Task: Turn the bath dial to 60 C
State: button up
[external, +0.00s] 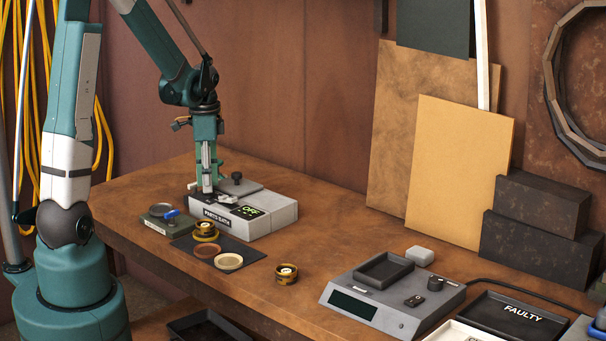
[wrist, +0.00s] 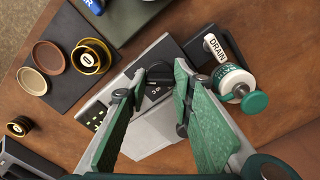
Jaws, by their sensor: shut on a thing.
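The parts bath (external: 275,215) is a grey-white box near the table's far left, labelled PARTS BATH. Its display (external: 250,211) reads OFF in green. My gripper (external: 209,188) reaches down onto the bath's left end. In the wrist view, my gripper (wrist: 160,82) has its green fingers on either side of the dark bath dial (wrist: 158,74) and is shut on it. The fingers partly hide the dial and the bath top (wrist: 150,125). Small white marks show beside the dial, too small to read surely.
A white-and-green DRAIN part (wrist: 234,80) stands close to the right finger. Brass-coloured parts (wrist: 91,57) and round dishes (wrist: 48,57) lie on and near a dark mat (external: 240,254). A grey scale-like device (external: 340,318) and a FAULTY tray (external: 480,312) stand at the right.

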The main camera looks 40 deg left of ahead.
jog(key=o, duration=0.9)
jog(key=shift+r, duration=0.15)
jog(key=shift+r, duration=5.9)
jog(key=shift+s+d+r+n+t, duration=1.05)
jog(key=shift+s+d+n+t, duration=0.25)
jog(key=shift+s+d, duration=1.8)
jog(key=shift+s+d+r+n+t, duration=1.05)
jog(key=shift+s+d+n, duration=0.3)
jog(key=shift+s+d, duration=1.75)
jog(key=shift+s+d+r+n+t, duration=1)
jog(key=shift+s+d+n+t, duration=0.3)
jog(key=shift+s+d, duration=1.8)
